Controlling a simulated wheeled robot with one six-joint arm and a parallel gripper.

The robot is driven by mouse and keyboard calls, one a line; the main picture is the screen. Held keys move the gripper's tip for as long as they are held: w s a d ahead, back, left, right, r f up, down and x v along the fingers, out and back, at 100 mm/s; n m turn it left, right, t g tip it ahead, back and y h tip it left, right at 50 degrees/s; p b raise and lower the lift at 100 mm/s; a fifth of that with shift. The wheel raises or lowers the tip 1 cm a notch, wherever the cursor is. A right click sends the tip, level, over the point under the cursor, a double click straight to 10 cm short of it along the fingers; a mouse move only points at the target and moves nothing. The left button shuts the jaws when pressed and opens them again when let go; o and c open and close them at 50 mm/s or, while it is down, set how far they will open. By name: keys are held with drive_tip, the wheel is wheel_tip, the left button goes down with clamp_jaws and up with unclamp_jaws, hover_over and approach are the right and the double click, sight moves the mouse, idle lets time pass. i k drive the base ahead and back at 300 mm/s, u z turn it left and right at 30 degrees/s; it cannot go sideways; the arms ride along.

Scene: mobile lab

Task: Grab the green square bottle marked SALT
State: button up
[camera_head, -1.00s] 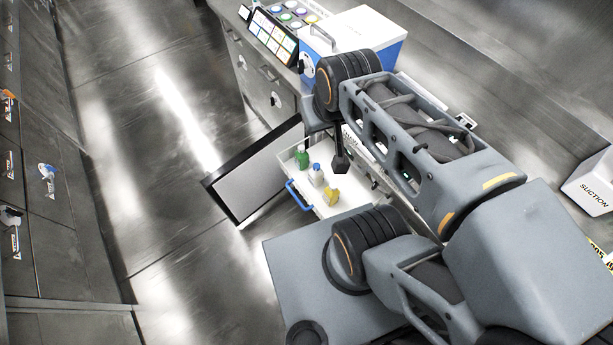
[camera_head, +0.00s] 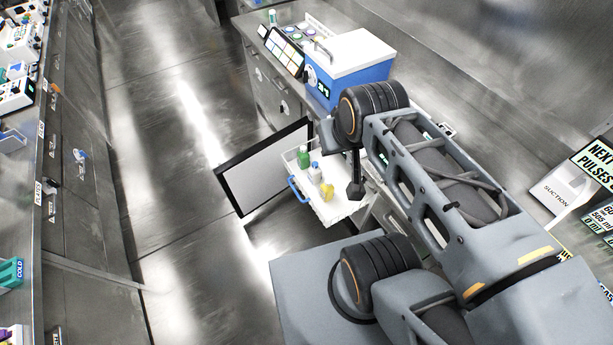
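A green bottle (camera_head: 303,157) stands at the far left end of an open white drawer (camera_head: 345,207) with a blue handle. Its label is too small to read from here. A white bottle with a blue cap (camera_head: 315,172) and a yellow bottle (camera_head: 327,192) stand beside it in the drawer. My gripper (camera_head: 355,190) hangs pointing down over the right part of the drawer, to the right of the bottles and apart from them. Its fingers look dark and small, and their opening cannot be made out.
A black-framed door panel (camera_head: 265,170) stands open left of the drawer. A white and blue box (camera_head: 350,65) and a tilted screen (camera_head: 284,51) sit on the counter above. The floor (camera_head: 190,200) to the left is clear. A cabinet row lines the left edge.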

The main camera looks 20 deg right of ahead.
sight(304, 162)
drive_tip(key=z, duration=0.05)
drive_tip(key=k, duration=0.15)
drive_tip(key=u, duration=1.4)
drive_tip(key=i, duration=1.15)
drive_tip(key=z, duration=2.35)
